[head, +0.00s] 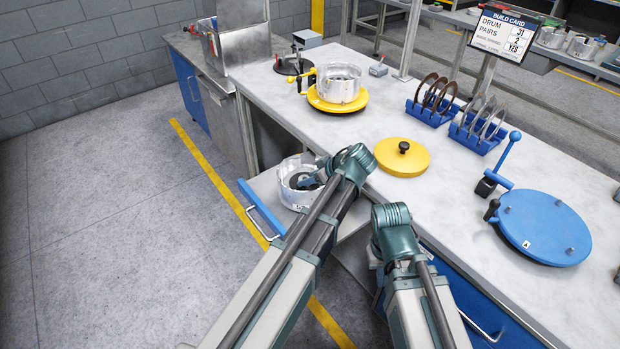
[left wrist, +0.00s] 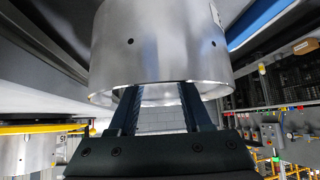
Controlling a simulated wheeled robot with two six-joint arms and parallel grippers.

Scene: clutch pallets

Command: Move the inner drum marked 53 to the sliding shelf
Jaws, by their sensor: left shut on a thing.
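A silver open-topped drum (head: 290,193) is at the pulled-out sliding shelf (head: 262,188) below the bench top. My left gripper (head: 314,181) is at this drum's inner side and is shut on its rim. In the left wrist view, the drum (left wrist: 158,50) fills the top centre, with the fingers (left wrist: 160,105) at its edge. Its number is not readable, and I cannot tell whether it touches the shelf. Another silver drum (head: 339,84) sits on a yellow turntable (head: 337,104) on the bench. My right arm's wrist shows, but its gripper is hidden.
A yellow round lid (head: 402,158) and a blue disc fixture (head: 545,228) lie on the bench (head: 450,190). Blue racks (head: 432,112) hold rings at the back. A build card (head: 503,33) stands behind them. The floor left of the shelf is clear.

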